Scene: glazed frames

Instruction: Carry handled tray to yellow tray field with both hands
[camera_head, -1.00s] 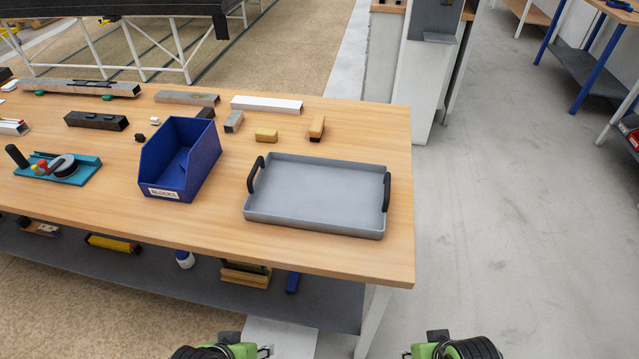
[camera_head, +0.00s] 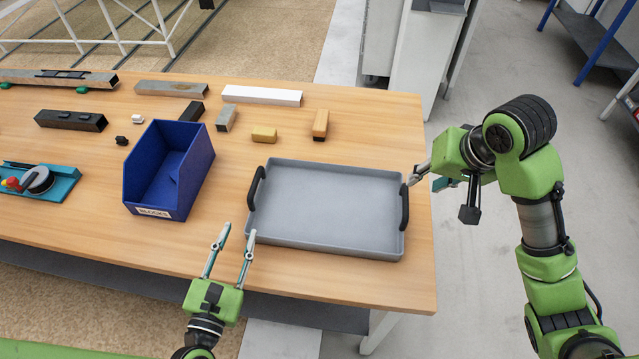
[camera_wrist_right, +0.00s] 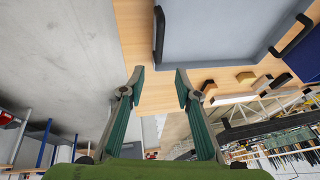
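The grey handled tray (camera_head: 326,205) lies flat and empty on the wooden table, with a black handle on its left (camera_head: 256,188) and right (camera_head: 405,204) ends. It also shows in the right wrist view (camera_wrist_right: 215,32). My left gripper (camera_head: 238,231) is open and empty over the table's front part, in front of and left of the tray's left handle. My right gripper (camera_head: 416,176) is near the tray's right handle at the table's right edge. In the right wrist view its fingers (camera_wrist_right: 160,72) are apart with nothing between them. No yellow tray field shows.
A blue bin (camera_head: 168,170) labelled BLOCKS stands left of the tray. A yellow block (camera_head: 264,135), a wooden block (camera_head: 320,125) and a white bar (camera_head: 261,96) lie behind it. A teal fixture (camera_head: 40,182) is at left. Open grey floor (camera_head: 475,300) lies right of the table.

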